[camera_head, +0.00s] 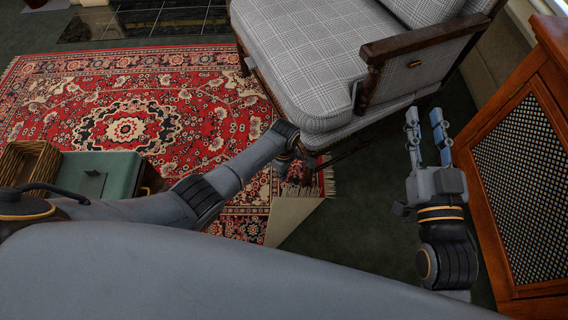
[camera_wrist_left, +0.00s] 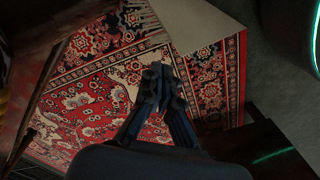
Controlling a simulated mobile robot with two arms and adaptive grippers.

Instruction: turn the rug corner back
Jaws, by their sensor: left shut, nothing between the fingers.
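The red patterned rug (camera_head: 190,110) lies on the dark carpet. Its near right corner is folded over, showing a pale beige underside (camera_head: 290,216); this pale flap also shows at the top of the left wrist view (camera_wrist_left: 195,25). My left gripper (camera_head: 299,172) is low by the rug's right edge, near the chair and just beyond the flap, partly hidden by its own arm. In the left wrist view its fingers (camera_wrist_left: 160,72) are together with nothing between them, over the red pattern. My right gripper (camera_head: 425,122) is open and empty, to the right of the rug.
A grey plaid armchair (camera_head: 310,60) with dark wooden arms stands at the rug's right edge. A wooden cabinet with a lattice front (camera_head: 525,165) is at the right. A green box (camera_head: 100,174) and a wicker basket (camera_head: 33,160) are at the left. Dark carpet (camera_head: 350,225) is bare between rug and cabinet.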

